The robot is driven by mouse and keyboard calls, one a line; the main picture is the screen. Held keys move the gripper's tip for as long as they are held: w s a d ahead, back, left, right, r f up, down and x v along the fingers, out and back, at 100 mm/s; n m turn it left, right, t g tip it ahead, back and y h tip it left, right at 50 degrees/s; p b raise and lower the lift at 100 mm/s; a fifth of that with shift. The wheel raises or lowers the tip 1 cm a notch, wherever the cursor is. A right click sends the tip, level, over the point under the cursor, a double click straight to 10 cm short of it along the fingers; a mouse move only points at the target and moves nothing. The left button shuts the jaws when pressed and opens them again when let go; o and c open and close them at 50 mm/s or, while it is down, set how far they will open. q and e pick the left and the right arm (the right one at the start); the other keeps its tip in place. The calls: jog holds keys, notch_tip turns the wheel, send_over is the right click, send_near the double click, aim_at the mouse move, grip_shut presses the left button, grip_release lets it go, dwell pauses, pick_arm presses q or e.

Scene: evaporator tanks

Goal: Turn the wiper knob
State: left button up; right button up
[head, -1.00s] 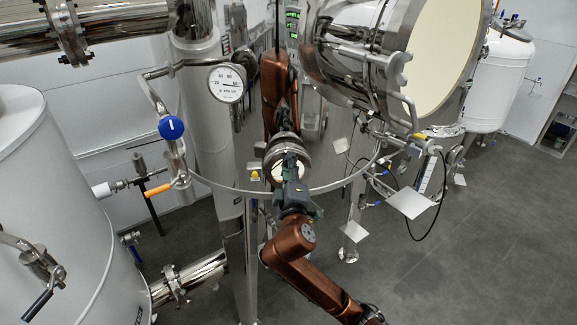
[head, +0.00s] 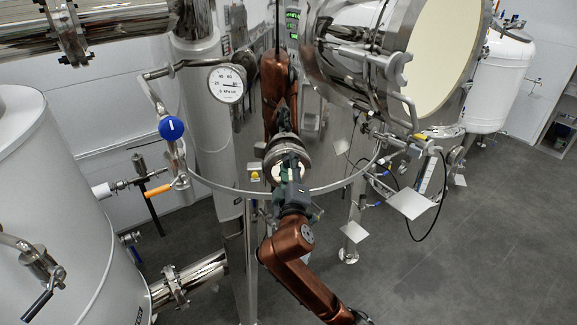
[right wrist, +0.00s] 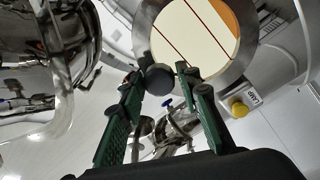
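The wiper knob is a dark round knob (right wrist: 158,80) at the edge of a round sight glass (right wrist: 195,35) with red lines, in the right wrist view. My right gripper (right wrist: 162,76) has its green fingers apart, one on each side of the knob. I see a gap on the right finger's side; whether the left finger touches the knob, I cannot tell. In the head view my right gripper (head: 291,160) is at the sight glass flange (head: 286,146) on the steel tank and hides the knob. My left gripper is not in view.
A yellow button (head: 255,176) sits left of the flange; it also shows in the right wrist view (right wrist: 239,109). A pressure gauge (head: 227,84) and a blue-handled valve (head: 171,128) stand to the left. An open round hatch (head: 445,50) and small plates are to the right.

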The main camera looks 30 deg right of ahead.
jog(key=shift+o, duration=1.4)
jog(key=v, duration=1.2)
